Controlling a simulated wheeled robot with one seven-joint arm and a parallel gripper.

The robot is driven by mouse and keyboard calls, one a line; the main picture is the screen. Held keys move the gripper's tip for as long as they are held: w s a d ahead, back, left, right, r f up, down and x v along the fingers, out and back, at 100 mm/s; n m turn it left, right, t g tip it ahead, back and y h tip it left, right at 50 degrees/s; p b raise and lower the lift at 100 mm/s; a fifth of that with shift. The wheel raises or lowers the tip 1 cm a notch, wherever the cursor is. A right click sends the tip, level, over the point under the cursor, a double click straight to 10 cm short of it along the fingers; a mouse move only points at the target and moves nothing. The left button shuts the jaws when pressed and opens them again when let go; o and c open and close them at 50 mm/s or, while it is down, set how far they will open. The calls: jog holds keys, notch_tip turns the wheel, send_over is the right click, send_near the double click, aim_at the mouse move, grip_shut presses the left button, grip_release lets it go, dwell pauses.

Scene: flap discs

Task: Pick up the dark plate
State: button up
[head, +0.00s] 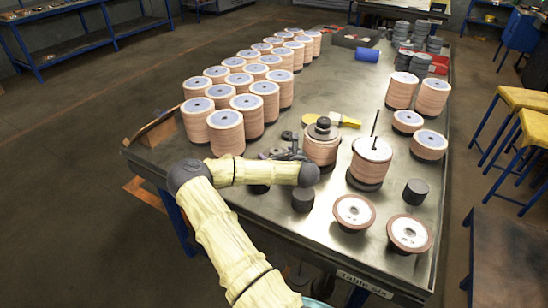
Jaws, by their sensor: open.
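I cannot tell for sure which thing is the dark plate. A dark round piece with a knob (322,129) sits on top of a stack of tan flap discs (321,150) near the table's middle. A dark round base (363,183) shows under a second disc stack (371,160) that has an upright rod. My gripper (284,151) is small and dark in the head view, just left of the knobbed stack and partly hidden by my wrist. It is open, and I see nothing held in it. Its fingertips are hard to make out.
Rows of tall disc stacks (226,133) fill the table's left side. Dark cylinders (416,191) and two low discs (410,233) stand at the front right. A yellow tool (345,120) and blue roll (367,55) lie behind. The metal table (340,262) is bare along its front edge.

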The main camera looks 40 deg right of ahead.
dwell(0.3)
jog(key=shift+d, duration=0.1)
jog(key=c, duration=0.9)
jog(key=shift+r, duration=0.1)
notch_tip(320, 180, up, 18)
jog(key=shift+f+p, duration=0.1)
jog(key=shift+p, duration=0.35)
